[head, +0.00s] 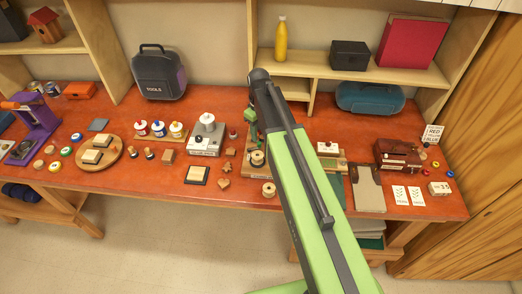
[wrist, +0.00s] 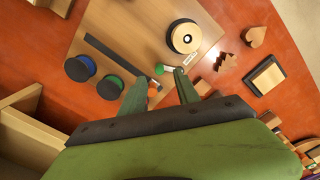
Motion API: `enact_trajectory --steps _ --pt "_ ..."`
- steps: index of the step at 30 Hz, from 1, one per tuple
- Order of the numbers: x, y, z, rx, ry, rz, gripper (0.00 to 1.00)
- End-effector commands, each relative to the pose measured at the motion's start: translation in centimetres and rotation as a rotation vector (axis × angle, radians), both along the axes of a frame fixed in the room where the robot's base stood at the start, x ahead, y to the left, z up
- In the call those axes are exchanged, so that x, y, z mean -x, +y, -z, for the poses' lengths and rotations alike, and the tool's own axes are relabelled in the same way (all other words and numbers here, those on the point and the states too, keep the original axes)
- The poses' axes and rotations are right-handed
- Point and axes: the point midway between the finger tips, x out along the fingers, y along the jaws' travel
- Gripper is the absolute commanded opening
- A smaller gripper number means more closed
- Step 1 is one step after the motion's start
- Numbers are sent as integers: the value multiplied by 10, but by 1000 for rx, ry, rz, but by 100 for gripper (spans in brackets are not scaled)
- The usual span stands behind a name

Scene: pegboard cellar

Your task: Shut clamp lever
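My gripper (wrist: 159,83) shows two green fingers, spread apart, over a wooden board (wrist: 130,40) in the wrist view. Nothing is visibly gripped. A wooden spool (wrist: 185,38) with a dark rim stands on the board beside the fingers. In the head view my gripper (head: 250,130) is partly hidden behind my arm, above the bench.
Dark discs, one blue-edged (wrist: 80,68) and one green-edged (wrist: 110,87), sit left of the fingers. A black strip (wrist: 108,54) lies on the board. Wooden pieces (wrist: 254,37) and a dark-framed block (wrist: 267,76) lie right. The orange bench (head: 110,185) is crowded.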

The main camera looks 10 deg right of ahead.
Motion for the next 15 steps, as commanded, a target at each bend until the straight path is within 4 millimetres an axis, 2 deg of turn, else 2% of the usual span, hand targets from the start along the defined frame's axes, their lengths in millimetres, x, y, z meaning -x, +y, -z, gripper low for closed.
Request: enact_trajectory --steps 1,6,9,15 --pt "0 0 22 0 0 0 38" --pt "0 0 51 0 0 0 38" --pt "0 0 57 0 0 0 38" --pt "0 0 55 0 0 0 38"
